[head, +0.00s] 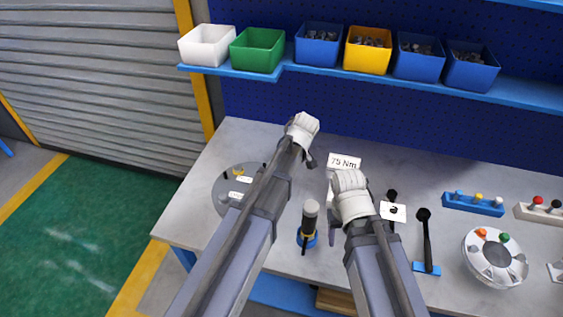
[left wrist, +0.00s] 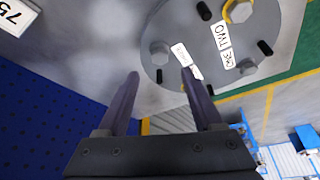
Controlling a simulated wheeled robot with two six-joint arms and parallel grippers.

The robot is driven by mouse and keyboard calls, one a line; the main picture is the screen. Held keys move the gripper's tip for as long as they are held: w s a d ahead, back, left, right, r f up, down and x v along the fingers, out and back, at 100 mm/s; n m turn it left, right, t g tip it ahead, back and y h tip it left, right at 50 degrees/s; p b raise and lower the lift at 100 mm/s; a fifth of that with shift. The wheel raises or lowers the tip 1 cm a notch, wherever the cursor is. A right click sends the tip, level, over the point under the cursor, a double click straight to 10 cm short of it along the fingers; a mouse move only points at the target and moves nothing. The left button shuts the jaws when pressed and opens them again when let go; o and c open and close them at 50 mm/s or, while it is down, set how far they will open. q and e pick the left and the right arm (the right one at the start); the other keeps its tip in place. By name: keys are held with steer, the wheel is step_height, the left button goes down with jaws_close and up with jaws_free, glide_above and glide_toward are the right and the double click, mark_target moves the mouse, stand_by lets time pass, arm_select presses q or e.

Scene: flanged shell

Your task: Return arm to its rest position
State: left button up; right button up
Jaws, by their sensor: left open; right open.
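My left arm reaches over the bench in the head view, its gripper (head: 308,155) past the right side of a round grey flange (head: 222,195). In the left wrist view my left gripper (left wrist: 160,76) has two dark fingers spread apart with nothing between them. The flange also shows there (left wrist: 215,65), with bolt heads, dark studs, white labels, one reading TWO, and a yellow ring around one bolt. My right gripper (head: 352,195) is over the middle of the bench; its white wrist part mostly hides its fingers, and no held object shows.
An upright grey-topped tool (head: 308,222) stands between my arms. A "75 Nm" card (head: 344,162) is beyond them. To the right are a black-handled tool (head: 427,240), a round fixture (head: 495,258) and a blue rack (head: 473,204). Bins, including a green one (head: 257,50), line the shelf.

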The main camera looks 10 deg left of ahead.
arm_select(q)
steer(key=s+m, duration=0.2)
steer(key=s, duration=0.1)
steer(key=s+a+m+h, duration=0.1)
steer(key=s, duration=0.2)
steer(key=s+f+m, duration=0.1)
steer(key=s+m, duration=0.1)
steer(key=shift+s+a+m+g+h, duration=0.2)
steer(key=shift+s+m+g+h, duration=0.1)
steer(key=shift+s+g+h, duration=0.1)
steer(key=s+m+h, duration=0.2)
steer(key=s+m, duration=0.4)
steer(key=s, duration=0.1)
steer(key=s+d+m+g+y, duration=0.1)
steer(key=s+d+m, duration=0.3)
steer(key=d, duration=0.7)
steer(key=shift+s+d+f+g, duration=0.15)
steer(key=shift+s+f+g, duration=0.15)
steer(key=shift+s, duration=0.75)
